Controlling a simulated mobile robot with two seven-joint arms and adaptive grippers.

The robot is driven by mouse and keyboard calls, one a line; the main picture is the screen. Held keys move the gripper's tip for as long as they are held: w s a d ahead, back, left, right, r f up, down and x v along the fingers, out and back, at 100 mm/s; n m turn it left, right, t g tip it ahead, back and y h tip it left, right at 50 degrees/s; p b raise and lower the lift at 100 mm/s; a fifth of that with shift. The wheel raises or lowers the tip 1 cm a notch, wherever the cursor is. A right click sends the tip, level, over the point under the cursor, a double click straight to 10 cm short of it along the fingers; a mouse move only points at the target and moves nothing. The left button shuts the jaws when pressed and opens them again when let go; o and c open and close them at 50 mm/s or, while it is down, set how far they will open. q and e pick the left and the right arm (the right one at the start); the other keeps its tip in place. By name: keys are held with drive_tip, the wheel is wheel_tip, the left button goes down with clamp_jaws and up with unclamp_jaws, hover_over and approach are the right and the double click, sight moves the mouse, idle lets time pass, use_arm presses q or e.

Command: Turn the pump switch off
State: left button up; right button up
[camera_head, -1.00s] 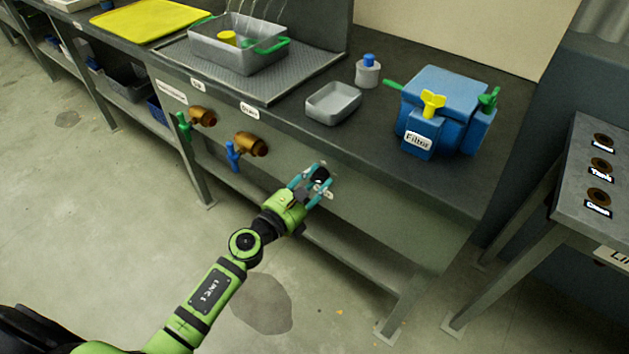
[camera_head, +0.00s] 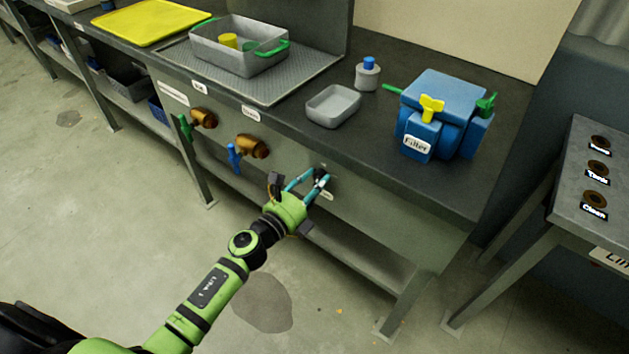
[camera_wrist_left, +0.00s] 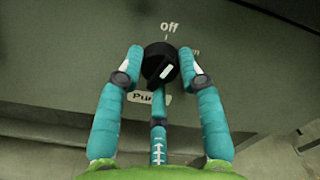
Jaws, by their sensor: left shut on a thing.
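The pump switch is a round black knob (camera_wrist_left: 160,62) on the grey front panel of the bench. It carries a short white mark, slanted up to the right. In the left wrist view, an "Off" label (camera_wrist_left: 169,28) sits above the knob, and a partly hidden label, seemingly "On" (camera_wrist_left: 195,53), is at its upper right. A "Pump" label (camera_wrist_left: 141,97) below is partly covered. My left gripper (camera_head: 319,174) is shut on the knob, with teal fingers on its left and right sides; it also shows in the left wrist view (camera_wrist_left: 160,68). My right gripper is not in view.
A blue filter unit (camera_head: 440,115), a grey tray (camera_head: 334,106) and a small blue-topped container (camera_head: 367,75) stand on the bench. Two brass valves, with a blue handle (camera_head: 234,158) and a green handle (camera_head: 185,127), are left of my gripper. Another grey panel (camera_head: 575,190) stands right.

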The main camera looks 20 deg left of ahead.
use_arm(q)
drive_tip(key=n, duration=0.3)
drive_tip(key=shift+s+d+f+n+p, duration=0.15)
drive_tip(key=shift+d+f+n+p, duration=0.15)
drive_tip(key=shift+p, duration=0.1)
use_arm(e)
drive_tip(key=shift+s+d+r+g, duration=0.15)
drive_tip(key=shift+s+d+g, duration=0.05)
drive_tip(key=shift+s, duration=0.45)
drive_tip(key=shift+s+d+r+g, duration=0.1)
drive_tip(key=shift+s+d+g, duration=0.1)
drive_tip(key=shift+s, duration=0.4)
use_arm(q)
drive_tip(key=o, duration=1.1)
drive_tip(key=shift+r, duration=0.1)
drive_tip(key=shift+o, duration=0.2)
drive_tip(key=v, duration=1.2)
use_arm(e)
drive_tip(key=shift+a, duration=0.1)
use_arm(q)
drive_tip(key=shift+a, duration=0.1)
